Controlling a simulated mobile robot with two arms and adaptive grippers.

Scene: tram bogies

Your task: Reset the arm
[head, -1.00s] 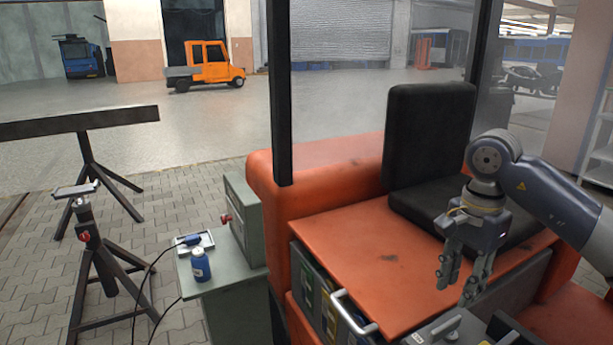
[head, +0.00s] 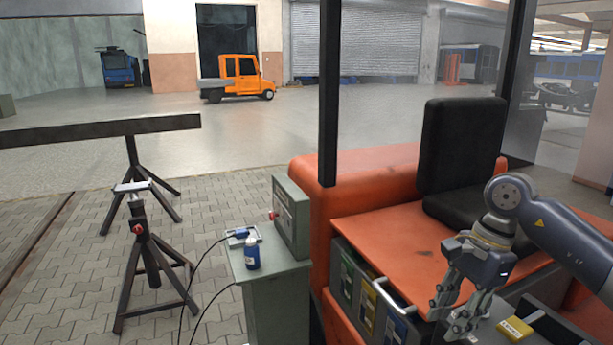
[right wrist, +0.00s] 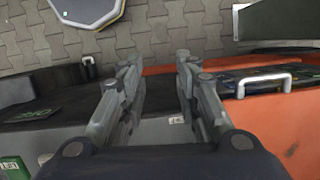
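My right arm (head: 566,228) comes in from the right in the head view, bent at the elbow. Its gripper (head: 447,322) hangs down at the front edge of the orange vehicle body, fingers apart and nothing between them. In the right wrist view the two fingers of the right gripper (right wrist: 157,62) are spread, with dark edging and paving beyond them. My left arm and left gripper do not show in either view.
The orange vehicle (head: 385,240) has a black seat (head: 462,145) and a white handle (head: 395,297). A grey cabinet (head: 268,290) carries a blue bottle (head: 252,252). A black stand (head: 150,260) stands on the paving at the left. An orange truck (head: 238,80) is far back.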

